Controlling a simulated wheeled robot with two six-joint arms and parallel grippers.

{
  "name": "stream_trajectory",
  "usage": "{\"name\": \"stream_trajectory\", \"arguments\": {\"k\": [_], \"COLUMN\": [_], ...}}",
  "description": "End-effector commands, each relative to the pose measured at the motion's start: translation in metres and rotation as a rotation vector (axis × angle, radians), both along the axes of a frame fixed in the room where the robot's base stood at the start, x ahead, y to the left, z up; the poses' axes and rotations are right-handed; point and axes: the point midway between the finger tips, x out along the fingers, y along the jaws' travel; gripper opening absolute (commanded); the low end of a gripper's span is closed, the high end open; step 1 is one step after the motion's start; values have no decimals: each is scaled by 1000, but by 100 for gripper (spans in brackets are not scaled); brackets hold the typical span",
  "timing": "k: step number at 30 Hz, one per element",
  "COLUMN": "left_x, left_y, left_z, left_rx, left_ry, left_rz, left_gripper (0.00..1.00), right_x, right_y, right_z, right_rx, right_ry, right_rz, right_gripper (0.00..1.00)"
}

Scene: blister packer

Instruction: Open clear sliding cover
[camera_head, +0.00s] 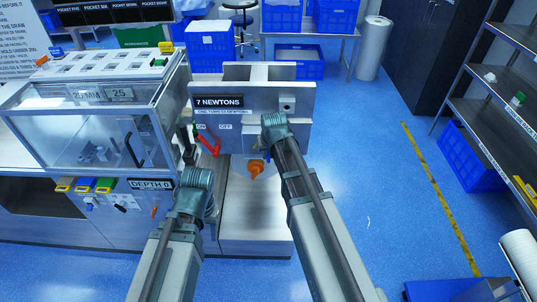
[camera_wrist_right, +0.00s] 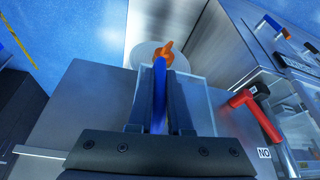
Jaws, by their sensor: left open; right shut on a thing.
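A pale see-through plate, which looks like the clear sliding cover (camera_wrist_right: 207,100), lies flat on the grey panel, partly behind my right gripper (camera_wrist_right: 161,72) in the wrist view. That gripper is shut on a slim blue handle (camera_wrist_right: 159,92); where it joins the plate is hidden. An orange knob (camera_wrist_right: 165,50) is just beyond the fingertips and also shows in the head view (camera_head: 256,169). In the head view my right wrist (camera_head: 276,126) covers the fingers. My left gripper (camera_head: 198,182) is open, low in front of the machine, its fingers mostly hidden by its wrist.
A red lever (camera_head: 208,145) sits left of my right arm, under the "7 NEWTONS" panel (camera_head: 295,125). A clear-walled enclosure with a dark handle (camera_head: 134,143) stands at left. Blue bins (camera_head: 208,46) and a shelf rack (camera_head: 497,100) stand farther off.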

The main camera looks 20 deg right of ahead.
Motion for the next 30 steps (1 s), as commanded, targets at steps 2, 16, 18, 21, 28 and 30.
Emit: {"name": "stream_trajectory", "arguments": {"k": [2, 16, 18, 21, 28, 30], "left_x": [0, 0, 0, 0, 0, 0], "left_y": [0, 0, 0, 0, 0, 0], "left_z": [0, 0, 0, 0, 0, 0], "left_rx": [0, 0, 0, 0, 0, 0], "left_ry": [0, 0, 0, 0, 0, 0], "left_rz": [0, 0, 0, 0, 0, 0], "left_gripper": [50, 50, 50, 50, 50, 50], "right_x": [0, -26, -29, -33, -33, -33], "right_y": [0, -87, -100, -112, -116, -115], "right_z": [0, 0, 0, 0, 0, 0], "right_rx": [0, 1, 0, -1, -1, 0], "right_ry": [1, 1, 1, 1, 1, 1], "right_rz": [0, -6, -4, -3, 0, 0], "right_gripper": [0, 0, 0, 0, 0, 26]}}
